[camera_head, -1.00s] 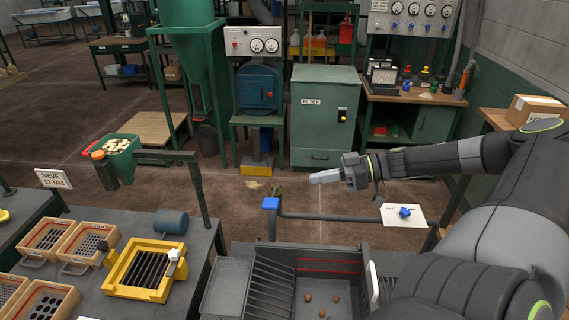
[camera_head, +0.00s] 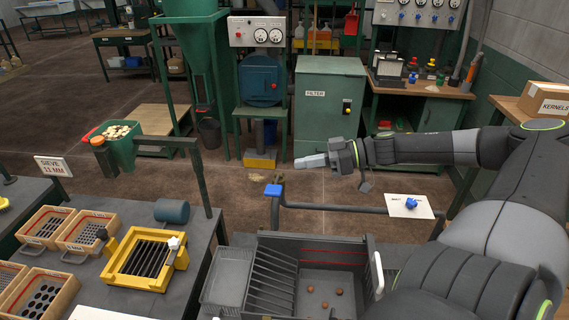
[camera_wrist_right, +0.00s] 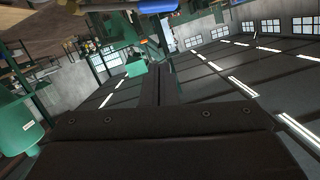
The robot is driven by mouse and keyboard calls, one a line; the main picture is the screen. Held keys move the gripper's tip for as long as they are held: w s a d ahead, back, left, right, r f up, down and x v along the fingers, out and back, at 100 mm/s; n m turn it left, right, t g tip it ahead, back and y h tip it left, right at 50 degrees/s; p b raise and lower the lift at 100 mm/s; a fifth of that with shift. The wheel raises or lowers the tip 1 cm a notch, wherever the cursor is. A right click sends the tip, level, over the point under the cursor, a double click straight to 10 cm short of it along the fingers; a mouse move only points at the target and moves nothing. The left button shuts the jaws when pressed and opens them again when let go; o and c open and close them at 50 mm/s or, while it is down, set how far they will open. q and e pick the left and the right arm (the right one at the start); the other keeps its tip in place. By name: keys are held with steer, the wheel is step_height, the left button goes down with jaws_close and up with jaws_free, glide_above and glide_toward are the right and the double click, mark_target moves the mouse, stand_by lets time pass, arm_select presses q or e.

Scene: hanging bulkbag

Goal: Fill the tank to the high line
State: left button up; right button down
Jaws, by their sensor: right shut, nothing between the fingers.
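The tank (camera_head: 262,268) is a grey open bin with red lines on its inner back wall, at the bottom centre of the head view. A few small brown lumps (camera_head: 324,305) lie on its floor. My right gripper (camera_head: 302,162) is shut and empty, pointing left, apart from the blue block in the picture. Its dark fingers (camera_wrist_right: 160,85) show in the right wrist view. My left gripper is not seen.
A yellow slotted sieve frame (camera_head: 145,260) and wooden sieve trays (camera_head: 85,232) stand on the left bench. A green bucket of pale pieces (camera_head: 120,140) hangs from a post. A green filter cabinet (camera_head: 328,110) stands behind. Open floor lies between.

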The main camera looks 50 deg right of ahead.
mark_target(270, 188)
steer(key=w+a+f+b, duration=0.3)
steer(key=a+f+b, duration=0.1)
steer(key=f, duration=0.1)
stand_by(0.5)
steer(key=shift+w+a, duration=0.1)
steer(key=shift+w, duration=0.05)
steer(key=shift+s+a+f+n, duration=0.25)
steer(key=shift+f+n, duration=0.05)
steer(key=shift+f, duration=0.25)
steer(key=f, duration=0.1)
steer(key=f+n+b, duration=0.1)
steer(key=f+b, duration=0.1)
steer(key=shift+s+a+f+n+t+h, duration=0.15)
steer(key=shift+s+a+n+t+h, duration=0.25)
stand_by(5.6)
